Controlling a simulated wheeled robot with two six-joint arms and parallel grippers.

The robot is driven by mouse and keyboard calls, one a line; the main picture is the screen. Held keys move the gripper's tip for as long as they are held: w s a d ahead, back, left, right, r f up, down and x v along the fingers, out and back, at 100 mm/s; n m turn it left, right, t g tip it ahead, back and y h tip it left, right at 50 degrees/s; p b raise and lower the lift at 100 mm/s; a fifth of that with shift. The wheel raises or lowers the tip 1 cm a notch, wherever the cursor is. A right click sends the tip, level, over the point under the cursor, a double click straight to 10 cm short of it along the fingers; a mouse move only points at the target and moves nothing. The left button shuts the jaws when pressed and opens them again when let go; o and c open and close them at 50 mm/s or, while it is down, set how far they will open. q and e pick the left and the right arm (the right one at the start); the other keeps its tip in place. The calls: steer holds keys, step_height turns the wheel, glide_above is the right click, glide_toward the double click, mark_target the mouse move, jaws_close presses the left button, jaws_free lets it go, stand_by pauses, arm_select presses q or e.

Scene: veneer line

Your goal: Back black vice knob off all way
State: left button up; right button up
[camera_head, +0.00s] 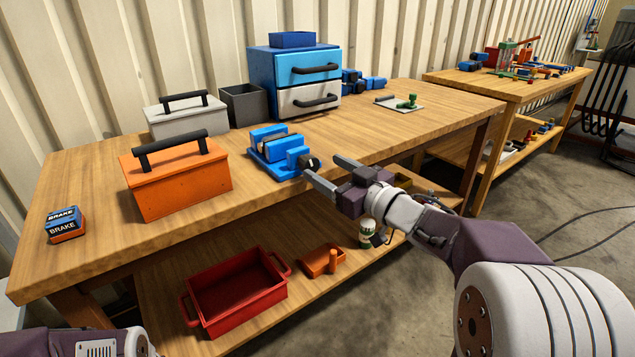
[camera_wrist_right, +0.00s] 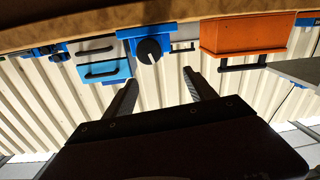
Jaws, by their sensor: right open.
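The blue vice (camera_head: 268,152) stands on the wooden bench near its front edge. Its black knob (camera_head: 311,163) faces the front right, toward my right arm. My right gripper (camera_head: 324,170) is open, with its fingertips just short of the knob and one finger to each side of its line. The right wrist view is upside down and shows the knob (camera_wrist_right: 149,51) beyond the empty fingers (camera_wrist_right: 160,80), apart from them. The vice body (camera_wrist_right: 126,34) is behind the knob there. Of my left arm only a part shows at the bottom left; its gripper is out of view.
An orange toolbox (camera_head: 180,185) stands left of the vice. Behind are a grey toolbox (camera_head: 188,120), a dark bin (camera_head: 243,105) and a blue drawer cabinet (camera_head: 294,72). A red crate (camera_head: 238,297) is on the shelf below. The bench top right of the vice is mostly clear.

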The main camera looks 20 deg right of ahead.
mark_target(313, 167)
steer(key=shift+m+h, duration=0.3)
steer(key=shift+h, duration=0.1)
steer(key=w+f+b, duration=0.1)
steer(key=w, duration=0.1)
steer(key=w+a+f+b, duration=0.1)
steer(key=w+b, duration=0.1)
steer(key=w, duration=0.1)
steer(key=w+f+b, duration=0.1)
steer(key=w+b, duration=0.1)
steer(key=shift+w+a+f, duration=0.2)
steer(key=shift+w+f, duration=0.05)
steer(key=shift+w, duration=0.05)
steer(key=shift+w+a+r, duration=0.1)
steer(key=shift+w, duration=0.25)
arm_select(q)
step_height(313, 167, down, 6)
steer(key=shift+a+f, duration=0.2)
steer(key=shift+a, duration=0.05)
arm_select(e)
steer(key=shift+c, duration=0.4)
